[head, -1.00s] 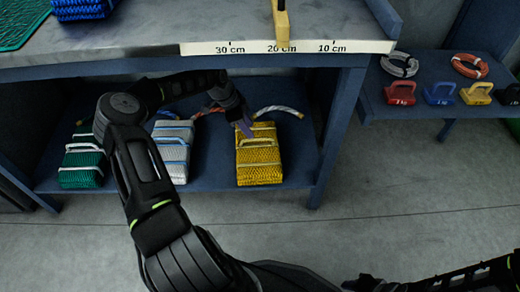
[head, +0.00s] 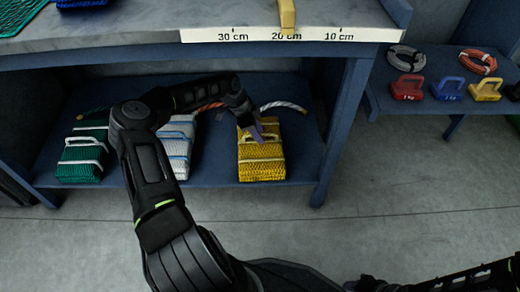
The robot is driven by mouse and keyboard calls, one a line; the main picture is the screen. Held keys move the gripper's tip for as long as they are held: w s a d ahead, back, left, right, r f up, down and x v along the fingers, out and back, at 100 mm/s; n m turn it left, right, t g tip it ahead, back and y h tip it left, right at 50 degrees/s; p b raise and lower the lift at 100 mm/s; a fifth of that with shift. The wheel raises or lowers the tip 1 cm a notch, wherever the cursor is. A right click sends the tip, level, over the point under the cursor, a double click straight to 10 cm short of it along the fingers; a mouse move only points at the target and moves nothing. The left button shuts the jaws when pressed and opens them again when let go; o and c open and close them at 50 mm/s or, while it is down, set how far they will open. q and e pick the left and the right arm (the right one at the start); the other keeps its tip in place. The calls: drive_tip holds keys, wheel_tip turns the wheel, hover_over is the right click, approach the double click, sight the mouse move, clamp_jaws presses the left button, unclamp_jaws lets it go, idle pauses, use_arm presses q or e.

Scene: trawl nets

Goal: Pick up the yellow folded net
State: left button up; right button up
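The yellow folded net (head: 262,161) lies on the lower shelf under the bench, with pale straps across it. My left gripper (head: 257,133) is at the net's upper left part, its purple-grey fingertips over or against the net near the upper strap. I cannot tell whether the fingers are open or closed on the strap. My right gripper is not in view; only part of the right arm shows at the lower right.
On the same lower shelf (head: 215,177), a white folded net (head: 181,150) and a green folded net (head: 82,158) lie to the left. A ruler strip (head: 260,36) runs along the bench edge above. A side shelf at right holds red (head: 407,90), blue and yellow weights. The floor in front is clear.

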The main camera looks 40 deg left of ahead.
use_arm(q)
drive_tip(key=shift+x, duration=0.9)
clamp_jaws()
idle(1.0)
drive_tip(key=shift+r, duration=0.15)
